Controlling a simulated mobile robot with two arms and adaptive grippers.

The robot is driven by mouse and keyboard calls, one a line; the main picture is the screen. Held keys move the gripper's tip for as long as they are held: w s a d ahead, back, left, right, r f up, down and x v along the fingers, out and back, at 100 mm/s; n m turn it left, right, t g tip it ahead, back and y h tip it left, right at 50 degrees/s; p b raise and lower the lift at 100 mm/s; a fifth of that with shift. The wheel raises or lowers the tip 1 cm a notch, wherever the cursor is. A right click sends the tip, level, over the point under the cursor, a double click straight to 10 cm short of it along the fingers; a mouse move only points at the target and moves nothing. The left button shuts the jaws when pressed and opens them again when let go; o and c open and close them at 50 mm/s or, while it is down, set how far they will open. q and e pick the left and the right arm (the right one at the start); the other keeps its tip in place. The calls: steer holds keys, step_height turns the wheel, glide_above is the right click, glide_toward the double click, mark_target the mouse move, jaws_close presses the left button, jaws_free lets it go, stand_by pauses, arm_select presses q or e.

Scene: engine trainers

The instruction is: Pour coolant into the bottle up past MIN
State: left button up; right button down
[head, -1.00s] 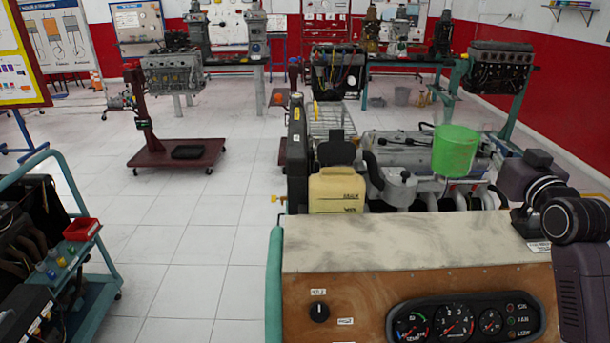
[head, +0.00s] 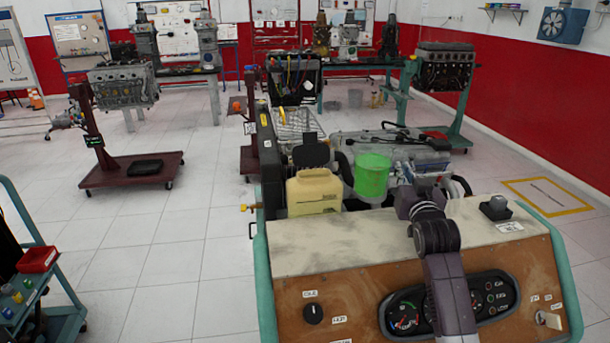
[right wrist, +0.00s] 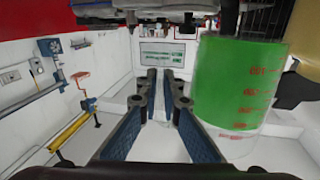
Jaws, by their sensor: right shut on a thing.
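The coolant bottle (head: 314,192) is a cream tank with a short neck on top, at the left of the engine behind the panel. The jug (head: 371,175) is filled with green and stands upright in the air just right of the bottle. In the right wrist view the jug (right wrist: 238,80) shows red level marks, and a cream edge of the bottle (right wrist: 306,42) shows behind it. My right gripper (right wrist: 165,88) is shut on the jug at its side; the exact grip is hard to see. My left gripper is out of view.
A wooden instrument panel (head: 290,300) with a pale top ledge (head: 300,240) stands in front. The engine (head: 400,155) lies behind the jug. A black round part (head: 311,153) rises behind the bottle. A teal trolley (head: 40,240) is at left, with open floor between.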

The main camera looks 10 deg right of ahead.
mark_target(393, 155)
steer(key=shift+r, duration=0.15)
steer(key=shift+a+n, duration=0.1)
steer(key=shift+n, duration=0.2)
steer(key=shift+w+a+r+n+p, duration=0.1)
steer(key=shift+a+r+n+p, duration=0.15)
steer(key=shift+a+r+n, duration=0.55)
steer(key=shift+w+a+r+n+p, duration=0.15)
steer(key=shift+a+r+n+p, duration=0.25)
steer(key=shift+r+n, duration=0.6)
steer(key=shift+w+a+r+n+p, duration=0.1)
steer(key=shift+a+r+n+p, duration=0.05)
steer(key=shift+a+r+n, duration=0.7)
steer(key=shift+r+n, duration=0.15)
steer(key=shift+n, duration=0.2)
steer(key=shift+w+a+r+n+p, duration=0.15)
steer(key=shift+a+r+n+p, duration=0.35)
steer(key=shift+r, duration=0.2)
steer(key=shift+w+a+r+n+p, duration=0.1)
steer(key=shift+a+r+n+p, duration=0.15)
steer(key=shift+r+n+p, duration=0.25)
steer(key=shift+w+a+r+n+p, duration=0.1)
steer(key=shift+a+r+n+p, duration=0.2)
steer(key=shift+r, duration=0.25)
steer(key=shift+a+r+n, duration=0.15)
steer(key=shift+a+n, duration=0.05)
steer(key=shift+n, duration=0.2)
